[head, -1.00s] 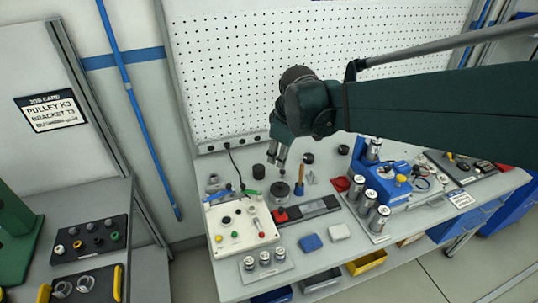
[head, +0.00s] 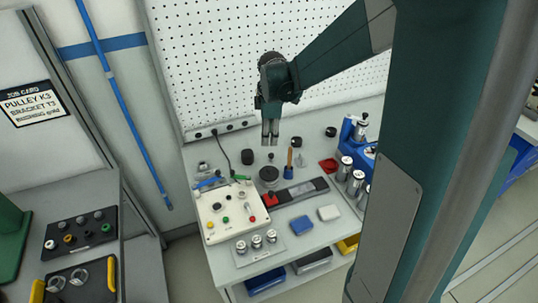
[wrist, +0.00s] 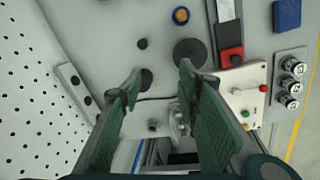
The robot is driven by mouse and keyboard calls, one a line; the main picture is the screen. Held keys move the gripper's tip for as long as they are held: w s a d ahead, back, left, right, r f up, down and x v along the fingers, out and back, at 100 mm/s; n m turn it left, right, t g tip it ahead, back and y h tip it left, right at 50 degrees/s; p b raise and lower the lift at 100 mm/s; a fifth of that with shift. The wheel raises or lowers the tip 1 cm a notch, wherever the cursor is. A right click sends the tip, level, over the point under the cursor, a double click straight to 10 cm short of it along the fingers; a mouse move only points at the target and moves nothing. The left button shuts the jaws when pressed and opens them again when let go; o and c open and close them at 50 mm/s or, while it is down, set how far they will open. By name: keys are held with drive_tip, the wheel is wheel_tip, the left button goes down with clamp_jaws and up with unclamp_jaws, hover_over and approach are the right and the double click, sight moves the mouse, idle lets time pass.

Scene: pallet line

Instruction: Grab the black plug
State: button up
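Several black round pieces show, and I cannot tell which is the black plug. A black cylinder (head: 247,157) stands behind the control panel; in the wrist view it (wrist: 146,79) appears between my fingers. A small black piece (head: 270,157) stands just right of it and shows in the wrist view (wrist: 142,44). Two more black round pieces, one nearer (head: 296,142) and one farther right (head: 330,131), are toward the back. My gripper (head: 270,143) points down above the bench, near these pieces. It is open and empty (wrist: 160,70).
The cream control panel (head: 232,212) is in front. Metal cans (head: 256,241) sit on a plate. A pegboard (head: 220,70) closes the back.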

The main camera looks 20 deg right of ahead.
sight(271, 154)
drive_tip(key=w+d+f+n, duration=0.1)
drive_tip(key=w+f, duration=0.1)
drive_tip(key=f, duration=0.1)
drive_tip(key=w+d+f+n+g, duration=0.1)
drive_tip(key=w+f, duration=0.1)
drive_tip(key=f, duration=0.2)
drive_tip(key=w+d+f+n, duration=0.1)
drive_tip(key=w+f+n, duration=0.1)
drive_tip(key=f, duration=0.2)
drive_tip(key=shift+w+d+f+g, duration=0.15)
drive_tip(key=shift+w+d+g, duration=0.15)
drive_tip(key=shift+d, duration=0.1)
drive_tip(key=shift+f, duration=0.1)
drive_tip(key=shift+f, duration=1.2)
drive_tip(key=shift+s+f, duration=0.1)
drive_tip(key=shift+f, duration=2.5)
drive_tip(key=c, duration=0.9)
drive_tip(key=shift+o, duration=0.2)
